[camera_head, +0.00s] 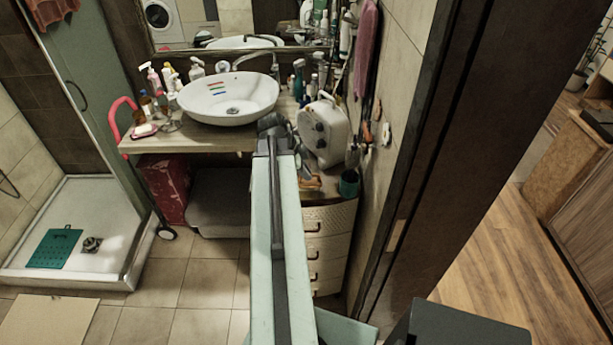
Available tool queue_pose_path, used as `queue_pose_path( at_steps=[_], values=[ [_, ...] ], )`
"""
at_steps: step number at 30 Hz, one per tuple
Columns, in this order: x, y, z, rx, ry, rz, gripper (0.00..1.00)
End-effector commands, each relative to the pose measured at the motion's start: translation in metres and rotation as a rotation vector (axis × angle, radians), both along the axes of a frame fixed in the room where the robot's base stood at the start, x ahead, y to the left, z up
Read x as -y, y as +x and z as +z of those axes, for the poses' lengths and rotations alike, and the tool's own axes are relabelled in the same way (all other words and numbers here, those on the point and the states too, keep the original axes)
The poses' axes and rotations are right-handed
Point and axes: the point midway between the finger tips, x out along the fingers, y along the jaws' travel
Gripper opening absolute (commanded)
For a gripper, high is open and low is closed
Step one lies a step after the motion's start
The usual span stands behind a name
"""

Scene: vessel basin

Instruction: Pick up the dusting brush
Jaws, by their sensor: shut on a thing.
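My arm reaches forward from the bottom of the view, and my dark gripper (272,125) is at its far end. It is in front of the counter edge, to the right of the sink and left of the white box. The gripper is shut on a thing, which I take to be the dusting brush. The arm and wrist hide most of it, so its shape and bristles cannot be made out. A small orange-brown item (309,182) lies on the drawer cabinet just right of my arm. It is too small to identify.
A white sink (229,98) and several bottles stand on the counter (190,146). A dark door frame (420,150) stands close on the right.

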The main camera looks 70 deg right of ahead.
Motion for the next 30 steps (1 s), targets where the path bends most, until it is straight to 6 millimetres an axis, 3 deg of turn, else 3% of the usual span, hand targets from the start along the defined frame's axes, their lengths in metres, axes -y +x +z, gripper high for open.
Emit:
queue_pose_path(
  at_steps=[1, 6, 12, 21, 22, 23, 26, 30],
  values=[
    [0.0, 0.0, 0.016, 0.0, 0.0, 0.0, 0.0],
    [0.0, 0.0, 0.054, 0.0, 0.0, 0.0, 0.0],
    [0.0, 0.0, 0.088, 0.0, 0.0, 0.0, 0.0],
    [0.0, 0.0, 0.087, 0.0, 0.0, 0.001, 0.0],
    [0.0, 0.0, 0.087, 0.0, 0.0, 0.001, 0.04],
    [0.0, 0.0, 0.087, 0.0, 0.0, 0.001, 0.0],
    [0.0, 0.0, 0.087, 0.0, 0.0, 0.001, 0.0],
    [0.0, 0.0, 0.073, 0.0, 0.0, 0.001, 0.0]
  ],
)
